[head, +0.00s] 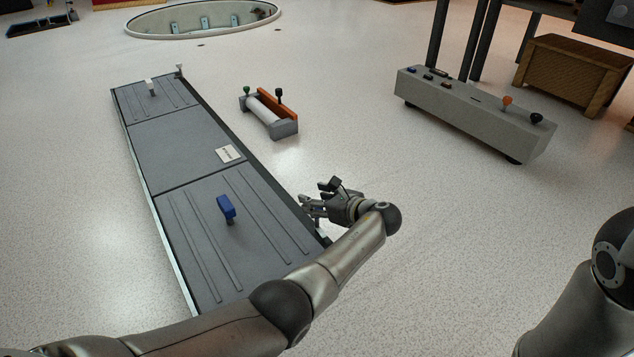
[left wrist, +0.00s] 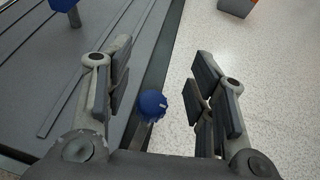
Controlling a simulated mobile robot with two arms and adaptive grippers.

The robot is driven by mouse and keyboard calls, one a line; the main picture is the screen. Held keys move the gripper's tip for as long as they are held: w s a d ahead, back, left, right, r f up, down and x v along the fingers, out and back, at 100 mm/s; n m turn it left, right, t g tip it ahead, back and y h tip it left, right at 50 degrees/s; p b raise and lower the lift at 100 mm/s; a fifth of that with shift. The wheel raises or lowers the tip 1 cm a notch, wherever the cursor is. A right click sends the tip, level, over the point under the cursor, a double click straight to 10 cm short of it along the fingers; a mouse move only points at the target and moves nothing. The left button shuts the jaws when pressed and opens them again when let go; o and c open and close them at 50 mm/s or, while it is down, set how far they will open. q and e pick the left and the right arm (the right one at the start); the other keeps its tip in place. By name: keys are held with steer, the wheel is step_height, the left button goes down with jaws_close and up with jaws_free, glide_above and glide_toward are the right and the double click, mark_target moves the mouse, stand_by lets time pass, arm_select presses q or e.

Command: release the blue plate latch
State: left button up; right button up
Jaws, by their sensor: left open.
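The blue plate latch shows in the left wrist view as a round blue knob (left wrist: 152,105) on a short lever at the long edge of the grey deck. My left gripper (head: 319,196) is open beside the deck's right edge, near the front corner. In the left wrist view the knob lies between the two open fingers, nearer the left one, without visible contact. In the head view my gripper and arm hide the latch. A blue handle (head: 226,206) stands on the near grey plate (head: 190,235). My right gripper is out of view.
A plate with a white handle (head: 150,86) is at the deck's far end, near a pale latch (head: 179,70). A holder with a white roller (head: 268,112), a grey control box (head: 470,110) and a wooden crate (head: 572,72) stand to the right. Open floor lies between them.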

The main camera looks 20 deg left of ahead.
arm_select(q)
steer(key=shift+r, duration=2.9)
